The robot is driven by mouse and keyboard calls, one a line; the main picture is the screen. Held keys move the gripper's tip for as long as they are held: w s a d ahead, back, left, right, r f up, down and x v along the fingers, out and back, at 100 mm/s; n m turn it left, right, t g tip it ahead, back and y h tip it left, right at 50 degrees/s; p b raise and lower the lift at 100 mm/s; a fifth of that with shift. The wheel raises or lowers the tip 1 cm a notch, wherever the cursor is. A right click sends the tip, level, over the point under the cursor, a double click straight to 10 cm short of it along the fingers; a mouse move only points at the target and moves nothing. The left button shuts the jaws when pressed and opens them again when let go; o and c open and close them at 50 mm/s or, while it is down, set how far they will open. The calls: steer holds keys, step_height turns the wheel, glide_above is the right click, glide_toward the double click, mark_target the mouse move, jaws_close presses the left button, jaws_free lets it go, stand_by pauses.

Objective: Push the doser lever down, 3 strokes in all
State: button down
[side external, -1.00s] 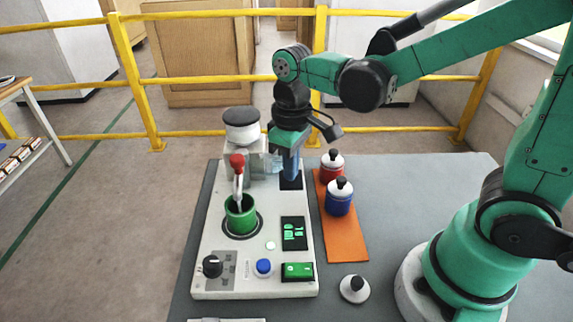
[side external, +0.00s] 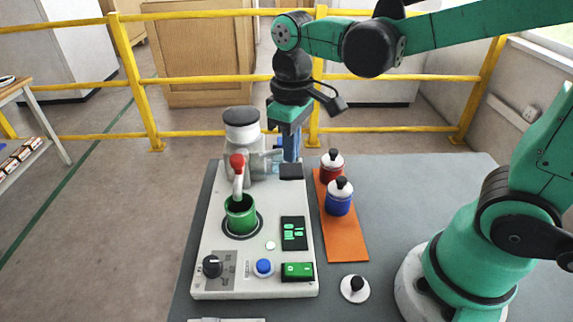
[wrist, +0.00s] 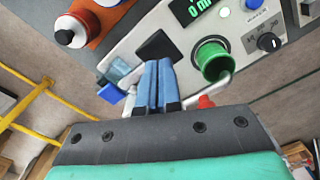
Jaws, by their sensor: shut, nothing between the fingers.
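The doser (side external: 240,165), with a grey body and dark-lidded hopper, stands at the back of the pale machine base. Its lever appears to be the black square pad (side external: 291,171) at its right side; the pad also shows in the wrist view (wrist: 157,46), just beyond my fingertips. My gripper (side external: 291,158) points down behind the pad, its blue fingers together and empty. In the wrist view the closed fingers (wrist: 157,64) lie side by side. Whether the fingertips touch the pad cannot be told. A green cup (side external: 240,215) sits under the red-knobbed spout (side external: 237,162).
A red jar (side external: 331,168) and a blue jar (side external: 339,197) stand on an orange mat (side external: 345,238) to the right. A black-knobbed white disc (side external: 354,288) lies near the front. A clear blue piece (wrist: 118,72) is beside the fingers. A yellow rail (side external: 400,133) runs behind.

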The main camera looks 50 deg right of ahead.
mark_target(291, 169)
stand_by(0.4)
steer(key=shift+f, duration=1.85)
steer(key=shift+r, duration=1.85)
steer(key=shift+f, duration=0.1)
steer(key=shift+f, duration=1.8)
steer(key=shift+r, duration=1.9)
